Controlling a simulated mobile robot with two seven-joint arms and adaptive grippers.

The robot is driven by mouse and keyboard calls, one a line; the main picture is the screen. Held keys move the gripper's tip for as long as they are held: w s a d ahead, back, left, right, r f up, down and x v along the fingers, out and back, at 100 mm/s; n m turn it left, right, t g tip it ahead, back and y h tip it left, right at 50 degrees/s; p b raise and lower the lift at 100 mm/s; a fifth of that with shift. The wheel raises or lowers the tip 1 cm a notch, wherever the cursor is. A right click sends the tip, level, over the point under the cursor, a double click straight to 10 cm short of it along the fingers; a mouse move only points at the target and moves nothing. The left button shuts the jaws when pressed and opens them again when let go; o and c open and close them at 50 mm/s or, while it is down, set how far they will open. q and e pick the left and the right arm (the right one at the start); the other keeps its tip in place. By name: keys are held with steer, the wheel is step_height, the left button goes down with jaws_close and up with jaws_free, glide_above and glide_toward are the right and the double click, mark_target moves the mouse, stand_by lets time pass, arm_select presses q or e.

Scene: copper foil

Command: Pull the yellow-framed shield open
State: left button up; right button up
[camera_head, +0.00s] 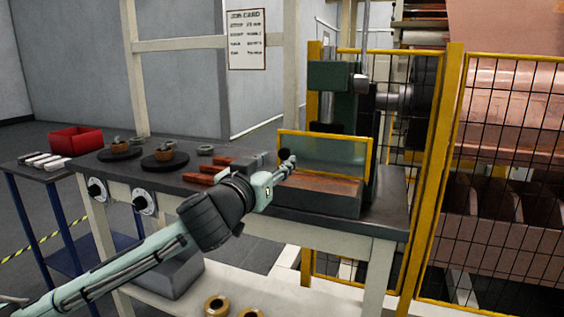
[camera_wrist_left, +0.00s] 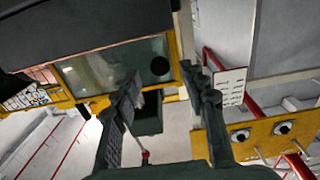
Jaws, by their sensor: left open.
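The yellow-framed shield (camera_head: 335,155) has a clear, greenish pane and stands upright across the front of the green press (camera_head: 330,78). A round black knob (camera_head: 285,154) sits at its left end. My left gripper (camera_head: 289,163) is right by this knob, its fingers pointing at the shield. In the left wrist view the shield (camera_wrist_left: 100,68) fills the upper left, and the knob (camera_wrist_left: 160,66) shows between and just beyond the open fingertips of the left gripper (camera_wrist_left: 163,80). I cannot tell whether a finger touches the knob. My right gripper is not in view.
The dark bench (camera_head: 210,180) holds copper-coloured bars (camera_head: 215,172) and two round black plates left of the shield. A yellow mesh fence (camera_head: 440,170) stands close on the right. A red bin (camera_head: 76,140) is on a side table at far left.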

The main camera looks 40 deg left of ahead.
mark_target(283, 155)
arm_select(q)
steer(key=shift+x, duration=2.1)
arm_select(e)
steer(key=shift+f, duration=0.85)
arm_select(q)
jaws_close()
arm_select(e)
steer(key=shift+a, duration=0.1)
